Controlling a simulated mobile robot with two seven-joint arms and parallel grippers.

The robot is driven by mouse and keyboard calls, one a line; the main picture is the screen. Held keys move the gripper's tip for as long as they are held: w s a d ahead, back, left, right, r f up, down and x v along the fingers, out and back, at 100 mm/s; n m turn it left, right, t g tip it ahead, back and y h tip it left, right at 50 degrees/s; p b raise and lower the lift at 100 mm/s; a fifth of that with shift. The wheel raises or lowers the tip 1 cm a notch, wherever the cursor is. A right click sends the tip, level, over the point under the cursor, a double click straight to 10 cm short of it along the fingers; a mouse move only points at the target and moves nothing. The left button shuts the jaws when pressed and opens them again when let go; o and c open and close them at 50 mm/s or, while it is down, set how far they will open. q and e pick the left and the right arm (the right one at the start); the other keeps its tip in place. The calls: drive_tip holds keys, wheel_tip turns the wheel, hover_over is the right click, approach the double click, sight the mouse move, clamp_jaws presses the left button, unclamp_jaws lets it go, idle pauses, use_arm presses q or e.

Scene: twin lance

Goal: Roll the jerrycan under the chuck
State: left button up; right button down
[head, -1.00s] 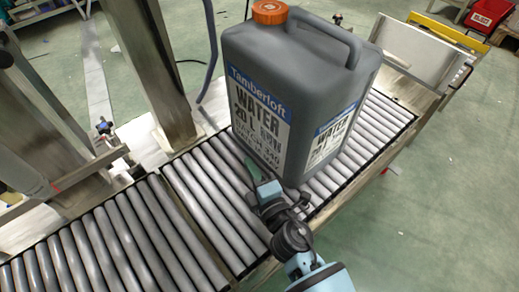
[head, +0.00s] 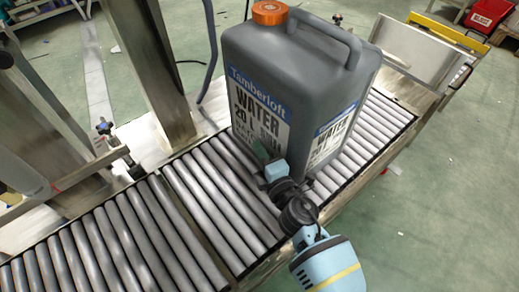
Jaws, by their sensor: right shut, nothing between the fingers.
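The grey jerrycan (head: 340,115) with an orange cap (head: 269,13) stands upright on the roller conveyor (head: 204,194). Its label reads Tamberloft WATER. My right gripper (head: 258,157) is shut with nothing between the fingers. It is at the lower front of the jerrycan's left-facing label side and covers part of the lettering; I cannot tell whether it touches. My left gripper is not in view. No chuck can be made out; a metal post (head: 150,60) rises beside the rollers.
A metal clamp-like fitting (head: 110,140) sits at the left edge of the conveyor. The rollers to the lower left are bare. A white panel (head: 415,55) stands behind the far end, and a red crate (head: 486,15) is at the top right.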

drive_tip(key=shift+d, duration=0.1)
drive_tip(key=shift+w+d, duration=0.3)
drive_tip(key=w+d, duration=0.1)
drive_tip(key=d, duration=0.1)
drive_tip(key=w+d, duration=0.2)
drive_tip(key=d, duration=0.1)
drive_tip(key=w+d, duration=0.2)
drive_tip(key=shift+w+d, duration=0.15)
drive_tip(key=shift+d, duration=0.1)
drive_tip(key=w+d, duration=0.2)
drive_tip(key=d, duration=0.1)
drive_tip(key=w+d+b, duration=0.1)
drive_tip(key=w+d, duration=0.1)
drive_tip(key=d, duration=0.1)
drive_tip(key=w+d, duration=0.2)
drive_tip(key=shift+w+d+f+b, duration=0.1)
drive_tip(key=shift+w+d+b, duration=0.15)
drive_tip(key=shift+d+b, duration=0.15)
drive_tip(key=shift+w+d, duration=0.35)
drive_tip(key=shift+d, duration=0.15)
drive_tip(key=shift+s+a, duration=0.1)
drive_tip(key=shift+a, duration=0.05)
